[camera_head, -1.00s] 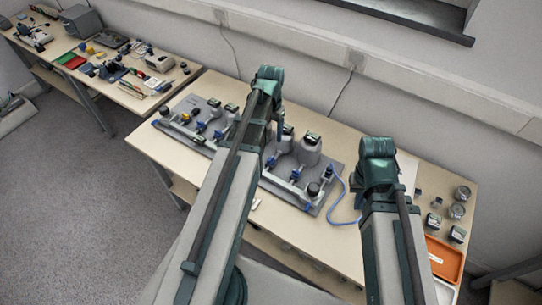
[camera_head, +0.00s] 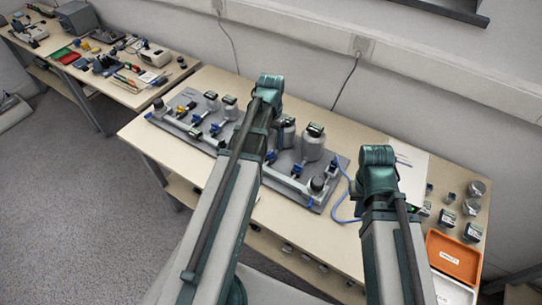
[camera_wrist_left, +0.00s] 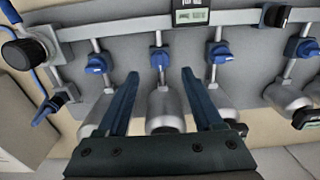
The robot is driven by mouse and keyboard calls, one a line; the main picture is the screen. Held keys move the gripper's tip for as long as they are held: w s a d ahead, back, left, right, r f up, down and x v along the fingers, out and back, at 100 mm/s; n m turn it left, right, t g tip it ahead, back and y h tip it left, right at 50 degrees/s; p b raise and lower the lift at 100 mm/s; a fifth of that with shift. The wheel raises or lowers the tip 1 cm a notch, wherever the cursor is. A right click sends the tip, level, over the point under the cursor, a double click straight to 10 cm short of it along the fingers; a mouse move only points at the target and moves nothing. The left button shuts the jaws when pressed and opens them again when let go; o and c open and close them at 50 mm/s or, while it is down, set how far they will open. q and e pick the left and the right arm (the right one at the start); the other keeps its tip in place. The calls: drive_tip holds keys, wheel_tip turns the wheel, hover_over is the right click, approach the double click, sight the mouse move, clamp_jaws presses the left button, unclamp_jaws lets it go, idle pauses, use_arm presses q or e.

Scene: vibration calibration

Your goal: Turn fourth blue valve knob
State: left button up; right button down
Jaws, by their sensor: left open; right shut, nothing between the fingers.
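The grey valve board (camera_head: 190,135) lies on the bench, with blue valve knobs along a pipe. In the left wrist view, a blue knob (camera_wrist_left: 159,58) shows between and just beyond the fingertips of my left gripper (camera_wrist_left: 159,73), which is open and empty. Other blue knobs stand to its left (camera_wrist_left: 97,63) and right (camera_wrist_left: 219,52), with another at the far right (camera_wrist_left: 305,47). A blue lever (camera_wrist_left: 47,112) is at the far left. In the head view, my left arm covers the board's middle. My right gripper is hidden behind my right arm.
Grey bottles (camera_head: 312,143) stand behind the knobs. A blue hose (camera_head: 342,205) leaves the board's right end. An orange tray (camera_head: 452,255) and several small jars (camera_head: 449,217) stand at the bench's right. A second cluttered bench (camera_head: 120,92) is at the back left.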

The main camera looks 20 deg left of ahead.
sight(271, 152)
use_arm(q)
wheel_tip(271, 152, down, 5)
drive_tip(key=b, duration=0.4)
use_arm(e)
wheel_tip(271, 152, down, 5)
drive_tip(key=shift+f, duration=0.1)
use_arm(q)
clamp_jaws()
